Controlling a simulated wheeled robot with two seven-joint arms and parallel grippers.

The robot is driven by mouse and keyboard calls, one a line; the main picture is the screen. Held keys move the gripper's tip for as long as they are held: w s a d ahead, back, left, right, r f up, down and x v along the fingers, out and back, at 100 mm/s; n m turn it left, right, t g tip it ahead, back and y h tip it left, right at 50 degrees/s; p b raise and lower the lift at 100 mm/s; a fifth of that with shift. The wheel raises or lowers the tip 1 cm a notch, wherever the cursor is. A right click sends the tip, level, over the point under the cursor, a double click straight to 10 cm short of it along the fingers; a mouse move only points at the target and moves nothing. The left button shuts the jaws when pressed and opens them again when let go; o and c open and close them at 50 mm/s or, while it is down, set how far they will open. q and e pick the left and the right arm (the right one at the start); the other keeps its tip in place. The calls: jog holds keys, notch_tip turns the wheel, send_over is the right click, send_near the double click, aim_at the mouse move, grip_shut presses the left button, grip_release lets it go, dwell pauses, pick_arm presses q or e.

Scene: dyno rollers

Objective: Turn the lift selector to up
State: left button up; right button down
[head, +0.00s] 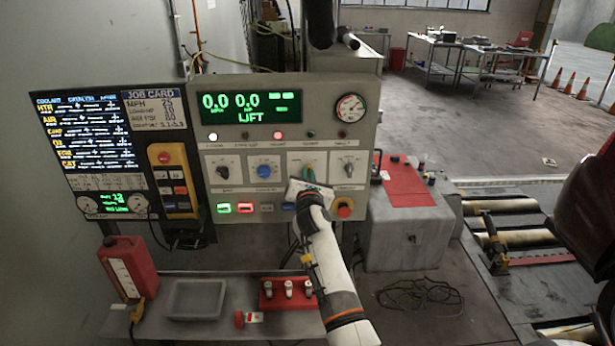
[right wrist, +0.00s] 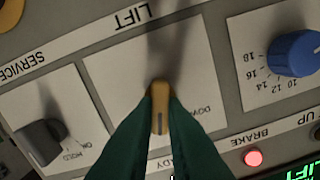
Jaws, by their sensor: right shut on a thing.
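The lift selector is a yellow-orange knob (right wrist: 160,108) on a white plate marked LIFT in the right wrist view. In the head view my right gripper (head: 308,178) reaches the lower right of the control panel (head: 208,187) and hides most of the knob. My left gripper is not in view.
A blue knob (right wrist: 293,54) and a black SERVICE knob (right wrist: 40,143) flank the lift plate. The display (head: 250,106) reads LIFT with zeros. A red button (head: 344,207) sits right of my gripper. A shelf below holds a grey tray (head: 168,300) and red objects.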

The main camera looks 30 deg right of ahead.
jog(key=shift+f+m+b, duration=0.1)
jog(key=shift+m+b, duration=0.2)
jog(key=shift+m, duration=1.7)
jog(key=c, duration=1.5)
grip_release()
jog(key=b+v, duration=0.2)
jog(key=v, duration=1)
jog(key=shift+s+d+b, duration=0.1)
jog(key=shift+s+b, duration=0.05)
jog(key=shift+b, duration=0.25)
